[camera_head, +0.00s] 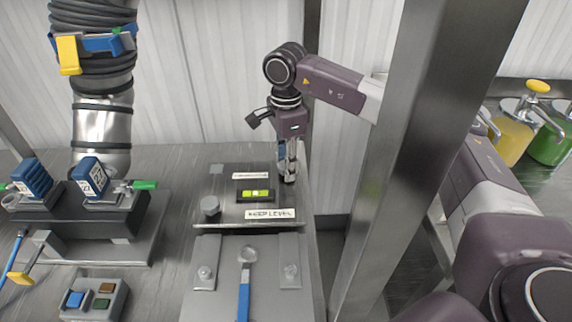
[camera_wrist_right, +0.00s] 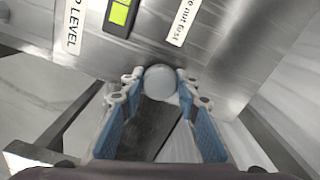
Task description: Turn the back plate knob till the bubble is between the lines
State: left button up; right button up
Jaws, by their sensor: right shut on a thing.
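In the head view the plate (camera_head: 225,182) carries a spirit level (camera_head: 256,195) with a yellow-green vial. The bubble shows as a pale patch near the vial's middle; its exact place against the lines is too small to tell. My right gripper (camera_head: 288,172) points down at the plate's back right corner. In the right wrist view its blue-padded fingers (camera_wrist_right: 160,88) are shut on a round grey knob (camera_wrist_right: 160,80), one on each side. Part of the level (camera_wrist_right: 119,14) shows at the top edge there, cut off. My left gripper is not in view.
Another grey knob (camera_head: 210,206) stands at the plate's left, and a "KEEP LEVEL" label (camera_head: 270,214) lies in front of the level. A steel post (camera_head: 405,150) stands right of the plate.

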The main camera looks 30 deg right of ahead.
jog(key=shift+r, duration=0.1)
jog(key=o, duration=1.2)
jog(key=shift+c, duration=0.2)
notch_tip(320, 180, up, 12)
